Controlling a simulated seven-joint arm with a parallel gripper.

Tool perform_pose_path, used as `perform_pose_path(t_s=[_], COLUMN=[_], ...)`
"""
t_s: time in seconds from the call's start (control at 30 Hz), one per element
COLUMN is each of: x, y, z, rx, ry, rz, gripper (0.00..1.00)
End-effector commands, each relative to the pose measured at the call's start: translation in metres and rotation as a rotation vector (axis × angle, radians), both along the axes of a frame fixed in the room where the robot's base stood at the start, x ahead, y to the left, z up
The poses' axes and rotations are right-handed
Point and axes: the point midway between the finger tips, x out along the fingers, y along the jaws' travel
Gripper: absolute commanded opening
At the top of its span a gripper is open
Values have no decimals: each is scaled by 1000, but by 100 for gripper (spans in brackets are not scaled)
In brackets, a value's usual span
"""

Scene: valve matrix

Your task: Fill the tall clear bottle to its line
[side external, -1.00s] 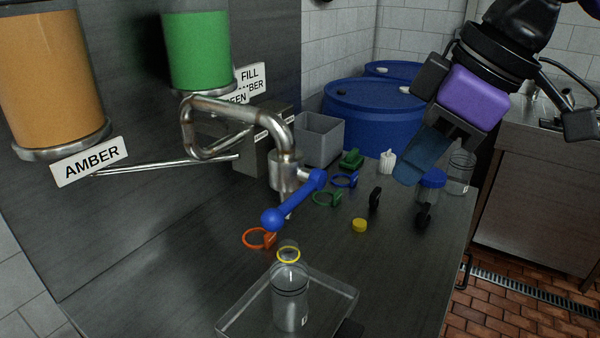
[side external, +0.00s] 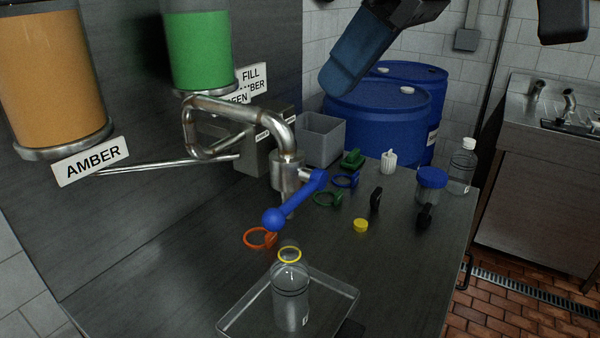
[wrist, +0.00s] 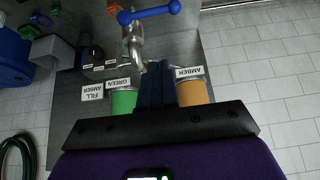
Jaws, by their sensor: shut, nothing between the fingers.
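A clear bottle (side external: 290,302) stands upright in a shallow clear tray (side external: 242,312), with a yellow ring at its neck and dark line marks around its body. I see no coloured liquid in it. The amber tank (side external: 52,75) and green tank (side external: 198,50) hang on the panel. My gripper (side external: 338,88) is shut and empty, high in front of the blue drums, apart from everything. Its blue fingers show in the wrist view (wrist: 155,85).
On the bench lie an orange ring (side external: 260,238), green and blue rings, a yellow cap (side external: 360,225) and black clips. A blue-lidded jar (side external: 431,184) and a white-capped clear bottle (side external: 461,168) stand at the right. A grey bin (side external: 320,140) stands behind. The bench's front right is clear.

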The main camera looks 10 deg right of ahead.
Motion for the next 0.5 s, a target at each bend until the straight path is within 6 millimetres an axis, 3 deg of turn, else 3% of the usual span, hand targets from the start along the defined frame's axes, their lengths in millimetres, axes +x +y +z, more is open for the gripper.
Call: perform_pose_path(t_s=[0.27, 0.5], x=[5, 21], y=[5, 20], z=[-11, -45], rx=[-3, -5], ry=[2, 4], rz=[1, -1], gripper=[0, 0])
